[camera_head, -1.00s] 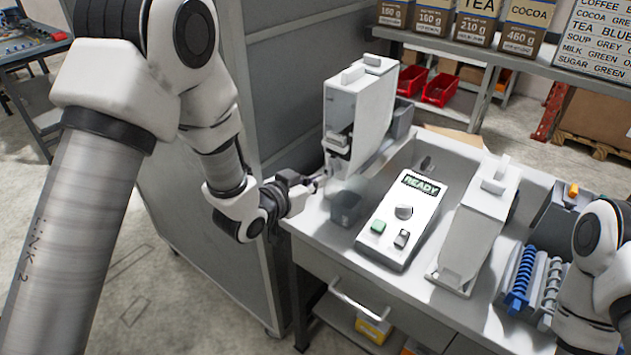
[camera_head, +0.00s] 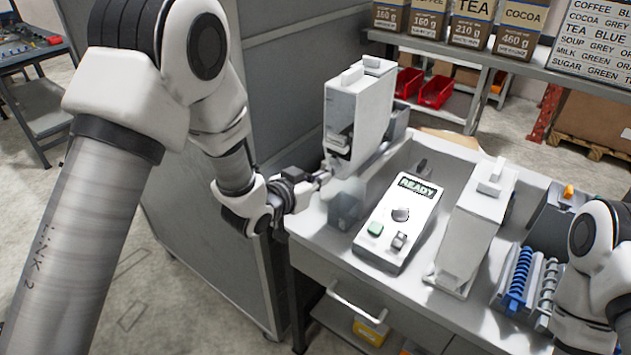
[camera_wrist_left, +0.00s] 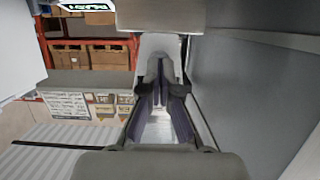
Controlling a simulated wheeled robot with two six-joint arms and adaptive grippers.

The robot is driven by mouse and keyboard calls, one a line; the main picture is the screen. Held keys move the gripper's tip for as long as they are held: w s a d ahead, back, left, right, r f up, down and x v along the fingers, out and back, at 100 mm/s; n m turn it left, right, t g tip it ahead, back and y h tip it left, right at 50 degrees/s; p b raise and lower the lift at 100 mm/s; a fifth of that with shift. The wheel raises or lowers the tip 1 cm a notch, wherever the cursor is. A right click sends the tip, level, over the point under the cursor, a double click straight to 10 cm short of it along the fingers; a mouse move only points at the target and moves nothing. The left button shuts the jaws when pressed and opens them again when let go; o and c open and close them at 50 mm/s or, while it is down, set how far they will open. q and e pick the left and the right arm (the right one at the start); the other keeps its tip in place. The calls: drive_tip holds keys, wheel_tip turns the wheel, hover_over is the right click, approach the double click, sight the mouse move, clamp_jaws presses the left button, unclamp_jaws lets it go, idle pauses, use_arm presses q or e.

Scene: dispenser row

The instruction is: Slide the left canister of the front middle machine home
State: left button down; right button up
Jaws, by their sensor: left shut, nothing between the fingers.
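The left canister (camera_head: 358,110) is a tall pale grey box with a lid handle. It stands upright at the left of the front middle machine, whose panel (camera_head: 400,215) reads READY. My left gripper (camera_head: 326,176) is shut and empty, low at the canister's near face. I cannot tell whether the tips touch it. In the left wrist view, the shut fingers (camera_wrist_left: 159,68) point at a pale block (camera_wrist_left: 152,15), probably the canister's lower front. The right canister (camera_head: 473,225) stands right of the panel. My right arm shows at the right edge, its gripper out of view.
A tall grey cabinet wall (camera_head: 290,90) rises close behind my left arm. Blue and grey coils (camera_head: 520,280) lie at the right. A shelf with labelled boxes (camera_head: 470,20) stands behind.

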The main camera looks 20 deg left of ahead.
use_arm(q)
drive_tip(key=shift+w+d, duration=0.25)
drive_tip(key=shift+w, duration=0.4)
drive_tip(key=shift+w+d, duration=0.25)
drive_tip(key=shift+w, duration=0.4)
drive_tip(key=s+a+b, duration=0.1)
drive_tip(key=s+a, duration=0.2)
drive_tip(key=s, duration=0.4)
drive_tip(key=s+a+f+n+g+y, duration=0.1)
drive_tip(key=s+f+g, duration=0.1)
drive_tip(key=s+f, duration=0.45)
drive_tip(key=s+f+n+g+y, duration=0.1)
drive_tip(key=s+f+g, duration=0.25)
drive_tip(key=f, duration=0.65)
drive_tip(key=s+a+f+g, duration=0.1)
drive_tip(key=s+f+g, duration=0.1)
drive_tip(key=s+f, duration=0.5)
drive_tip(key=s+a+f+n+g+y, duration=0.1)
drive_tip(key=s+a+f+g, duration=0.1)
drive_tip(key=s, duration=0.6)
drive_tip(key=s+a+f+n+g+y, duration=0.1)
drive_tip(key=s+a+f+g+y, duration=0.1)
drive_tip(key=s+f+g, duration=0.2)
drive_tip(key=s+f, duration=0.2)
drive_tip(key=s, duration=0.2)
